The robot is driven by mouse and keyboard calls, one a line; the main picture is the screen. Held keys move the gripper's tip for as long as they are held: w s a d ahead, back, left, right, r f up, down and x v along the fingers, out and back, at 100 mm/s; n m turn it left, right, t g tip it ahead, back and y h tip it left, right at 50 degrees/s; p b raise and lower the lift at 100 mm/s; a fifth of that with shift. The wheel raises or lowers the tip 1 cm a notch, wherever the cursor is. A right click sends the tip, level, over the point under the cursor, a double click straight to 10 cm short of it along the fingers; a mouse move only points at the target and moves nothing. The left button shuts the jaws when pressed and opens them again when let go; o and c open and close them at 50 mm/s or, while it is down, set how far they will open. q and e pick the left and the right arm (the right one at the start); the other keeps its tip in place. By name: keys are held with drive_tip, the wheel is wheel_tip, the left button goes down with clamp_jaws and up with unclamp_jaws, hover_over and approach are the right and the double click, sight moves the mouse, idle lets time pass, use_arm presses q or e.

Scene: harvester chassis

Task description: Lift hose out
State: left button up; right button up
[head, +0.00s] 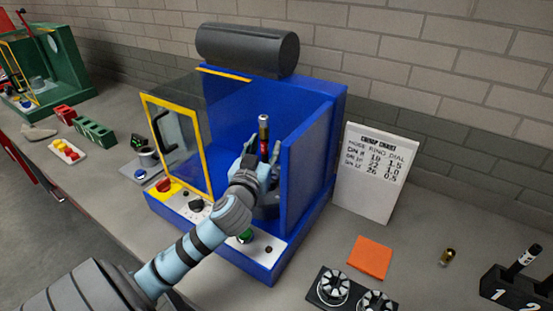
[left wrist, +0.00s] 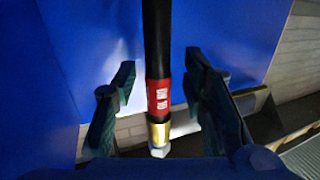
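A black hose (head: 263,135) with a red band and a metal end stands upright inside the open blue crimping machine (head: 313,170). In the left wrist view the hose (left wrist: 156,40) shows a red label with white print, a brass-coloured ring and a silver end. My left gripper (head: 259,163) is inside the machine at the hose. Its fingers (left wrist: 158,88) are open, one on each side of the hose near the red label, with a visible gap on both sides. The hose's lower part is hidden behind the gripper in the head view. My right gripper is not in view.
The clear door (head: 178,135) with a yellow frame stands open left of my arm. A crimp chart (head: 372,172) stands at the right. An orange pad (head: 370,257), black die holders (head: 333,288) and a numbered rack (head: 515,290) lie on the bench at front right.

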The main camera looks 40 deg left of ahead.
use_arm(q)
drive_tip(key=shift+w+f, duration=0.1)
drive_tip(key=shift+w, duration=0.1)
drive_tip(key=shift+c, duration=0.7)
drive_tip(key=shift+s+d+r, duration=0.15)
drive_tip(key=shift+s+r, duration=0.1)
drive_tip(key=shift+s, duration=0.1)
clamp_jaws()
drive_tip(key=shift+w, duration=0.15)
